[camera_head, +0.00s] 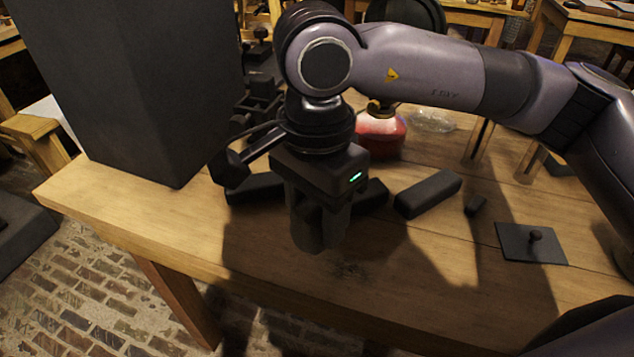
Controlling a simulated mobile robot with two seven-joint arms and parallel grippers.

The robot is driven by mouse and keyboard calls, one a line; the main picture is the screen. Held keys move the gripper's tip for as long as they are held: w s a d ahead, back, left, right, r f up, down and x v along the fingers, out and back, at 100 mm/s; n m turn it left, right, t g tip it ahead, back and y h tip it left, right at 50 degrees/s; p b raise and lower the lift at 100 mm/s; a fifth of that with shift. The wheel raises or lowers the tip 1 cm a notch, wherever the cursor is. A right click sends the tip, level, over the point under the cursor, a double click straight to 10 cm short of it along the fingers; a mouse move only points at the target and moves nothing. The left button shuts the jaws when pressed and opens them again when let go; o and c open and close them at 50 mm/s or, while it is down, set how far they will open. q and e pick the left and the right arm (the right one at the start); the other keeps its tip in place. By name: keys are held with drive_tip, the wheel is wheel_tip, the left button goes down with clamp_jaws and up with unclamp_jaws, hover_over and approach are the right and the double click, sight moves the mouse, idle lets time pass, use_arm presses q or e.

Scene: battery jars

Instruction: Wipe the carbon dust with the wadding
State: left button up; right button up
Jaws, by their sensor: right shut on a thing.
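My right gripper (320,232) points down over the front part of the wooden table, left of the middle. It is shut on a dark, rounded lump, which I take to be the wadding; the fingers and shadow hide most of it. A faint dark smudge (350,270), perhaps the carbon dust, shows on the wood just right of and in front of the gripper. I cannot tell whether the lump touches the tabletop. My left gripper is not in view.
Dark blocks lie behind the gripper, one on its left (255,188) and one on its right (428,193). A red rounded vessel (381,135) stands behind. A tall dark box shape (120,90) fills the upper left.

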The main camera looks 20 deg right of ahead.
wheel_tip(320, 180, up, 2)
drive_tip(key=shift+r+p, duration=0.2)
drive_tip(key=shift+p, duration=0.35)
drive_tip(key=shift+r, duration=0.15)
